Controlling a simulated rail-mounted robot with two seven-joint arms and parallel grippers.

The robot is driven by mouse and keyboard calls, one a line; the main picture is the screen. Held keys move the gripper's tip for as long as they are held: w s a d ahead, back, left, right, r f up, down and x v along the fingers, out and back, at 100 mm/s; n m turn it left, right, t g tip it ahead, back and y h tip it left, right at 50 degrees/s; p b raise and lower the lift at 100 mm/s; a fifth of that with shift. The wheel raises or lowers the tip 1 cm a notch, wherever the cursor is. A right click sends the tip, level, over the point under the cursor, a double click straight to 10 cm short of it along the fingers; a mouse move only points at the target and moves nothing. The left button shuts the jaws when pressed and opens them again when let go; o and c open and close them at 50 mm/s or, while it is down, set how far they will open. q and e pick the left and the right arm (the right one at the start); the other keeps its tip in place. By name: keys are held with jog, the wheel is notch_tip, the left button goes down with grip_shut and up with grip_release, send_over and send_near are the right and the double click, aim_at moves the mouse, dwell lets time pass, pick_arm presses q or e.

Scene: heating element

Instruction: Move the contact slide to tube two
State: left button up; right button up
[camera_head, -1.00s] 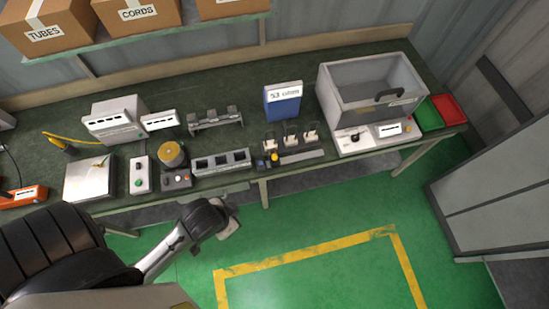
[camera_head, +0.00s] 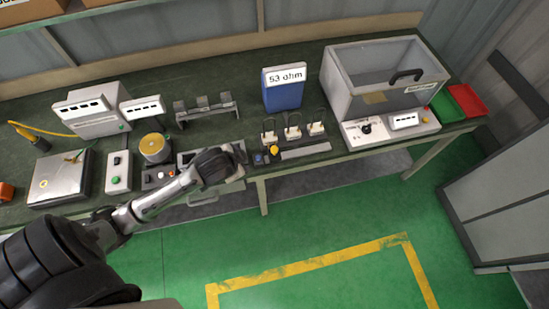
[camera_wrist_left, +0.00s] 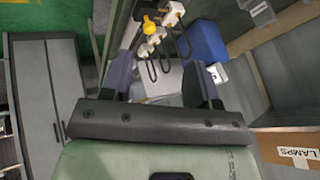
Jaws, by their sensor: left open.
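A low rail (camera_head: 305,151) lies along the bench's front edge, with a yellow knob (camera_head: 273,150) near its left end, which looks like the contact slide. Three white fittings with dark looped wires stand in a row behind it: left (camera_head: 268,139), middle (camera_head: 292,132) and right (camera_head: 316,129). I cannot read which number each bears. My left gripper (camera_head: 241,158) is open and empty, left of the yellow knob and apart from it. In the left wrist view the yellow knob (camera_wrist_left: 150,25) shows beyond the fingers (camera_wrist_left: 157,85). My right gripper is not in view.
A blue box marked 53 ohm (camera_head: 283,92) stands behind the fittings. A grey tank (camera_head: 375,98) with a control panel (camera_head: 365,131) is to the right. A slotted grey block is partly hidden under my left arm. Green (camera_head: 447,107) and red (camera_head: 467,98) trays are far right.

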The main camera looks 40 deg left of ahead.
pick_arm(q)
jog(key=w+a+f+h, duration=0.1)
jog(key=w+a+f, duration=0.3)
jog(key=a+f, duration=0.1)
jog(key=n+t+h+b, duration=0.2)
jog(key=t+h, duration=0.1)
send_near(274, 148)
jog(key=x, duration=0.9)
jog(key=shift+f, duration=0.1)
jog(key=shift+w+d+f, duration=0.1)
jog(key=shift+w+f, duration=0.25)
jog(key=shift+w, duration=0.05)
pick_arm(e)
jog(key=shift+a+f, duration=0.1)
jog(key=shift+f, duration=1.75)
pick_arm(q)
jog(key=shift+c, duration=0.5)
jog(key=c, duration=0.9)
grip_shut()
